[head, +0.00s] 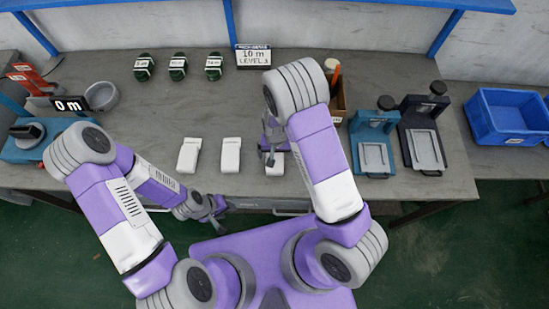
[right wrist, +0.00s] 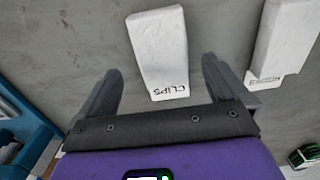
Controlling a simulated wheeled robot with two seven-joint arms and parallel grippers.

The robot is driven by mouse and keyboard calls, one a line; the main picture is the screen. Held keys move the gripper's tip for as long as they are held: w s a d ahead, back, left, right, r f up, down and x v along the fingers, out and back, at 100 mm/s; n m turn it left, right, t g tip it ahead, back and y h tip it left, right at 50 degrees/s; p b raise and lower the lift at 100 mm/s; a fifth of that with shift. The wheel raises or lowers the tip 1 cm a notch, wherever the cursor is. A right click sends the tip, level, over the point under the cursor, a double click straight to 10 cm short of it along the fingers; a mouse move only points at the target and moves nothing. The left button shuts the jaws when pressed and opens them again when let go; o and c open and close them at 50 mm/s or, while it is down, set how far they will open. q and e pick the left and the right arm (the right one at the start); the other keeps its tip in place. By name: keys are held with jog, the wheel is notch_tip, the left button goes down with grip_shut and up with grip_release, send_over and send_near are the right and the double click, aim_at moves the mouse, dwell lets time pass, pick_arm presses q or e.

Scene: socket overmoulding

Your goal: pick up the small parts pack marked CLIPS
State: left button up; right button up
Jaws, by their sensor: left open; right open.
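The white pack marked CLIPS (right wrist: 160,48) lies on the bench, its black lettering showing at its near end in the right wrist view. In the head view it is the rightmost white pack (head: 275,169), partly hidden by my right gripper (head: 270,154). My right gripper, also in the right wrist view (right wrist: 160,68), is open. Its fingers are on either side of the pack's lettered end in that picture, with gaps on both sides. I cannot tell its height above the pack. My left gripper (head: 217,208) is open and empty by the bench's front edge.
Two more white packs (head: 230,155) (head: 188,155) lie to the left; the nearer one's lettering (right wrist: 265,77) is hard to read. Blue (head: 374,158) and black (head: 423,150) devices stand right, before a blue bin (head: 507,116). Green coils (head: 178,68) lie at the back.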

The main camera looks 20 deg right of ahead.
aim_at(275, 158)
notch_tip(275, 158, down, 4)
jog(key=shift+w+a, duration=0.1)
jog(key=shift+a, duration=0.05)
jog(key=c, duration=1.1)
